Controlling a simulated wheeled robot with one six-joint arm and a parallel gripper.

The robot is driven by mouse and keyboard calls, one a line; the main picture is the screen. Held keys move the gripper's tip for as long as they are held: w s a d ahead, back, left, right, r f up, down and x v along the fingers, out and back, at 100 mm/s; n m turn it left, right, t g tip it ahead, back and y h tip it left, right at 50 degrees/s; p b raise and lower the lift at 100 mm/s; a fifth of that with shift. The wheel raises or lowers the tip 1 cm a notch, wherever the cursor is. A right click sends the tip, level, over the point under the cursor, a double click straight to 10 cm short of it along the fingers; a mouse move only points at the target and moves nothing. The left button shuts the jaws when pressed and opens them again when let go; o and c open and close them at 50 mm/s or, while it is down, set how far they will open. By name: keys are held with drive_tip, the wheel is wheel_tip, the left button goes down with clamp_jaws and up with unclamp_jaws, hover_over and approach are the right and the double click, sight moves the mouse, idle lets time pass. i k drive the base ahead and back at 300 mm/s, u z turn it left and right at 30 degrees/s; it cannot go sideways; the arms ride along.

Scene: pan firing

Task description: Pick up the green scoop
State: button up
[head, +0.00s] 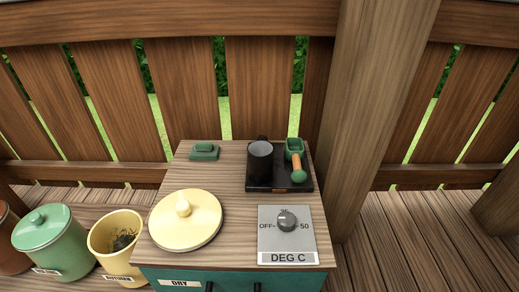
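The green scoop (294,150) lies on the right side of a dark tray (265,184) on top of the wooden cabinet. Its green bowl points to the back and its orange handle (297,164) with a green end knob points to the front. A dark mug (260,160) stands close to its left on the same tray. My gripper is not in view.
A yellow lid (185,220), a small green block-shaped thing (204,151) and a dial panel (287,236) share the cabinet top (236,205). A wooden post (366,110) rises close behind the right side. Green (50,242) and yellow (116,244) containers stand at left.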

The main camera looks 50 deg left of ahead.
sight(294, 149)
drive_tip(key=u, duration=0.9)
drive_tip(key=i, duration=0.9)
drive_tip(key=u, duration=0.9)
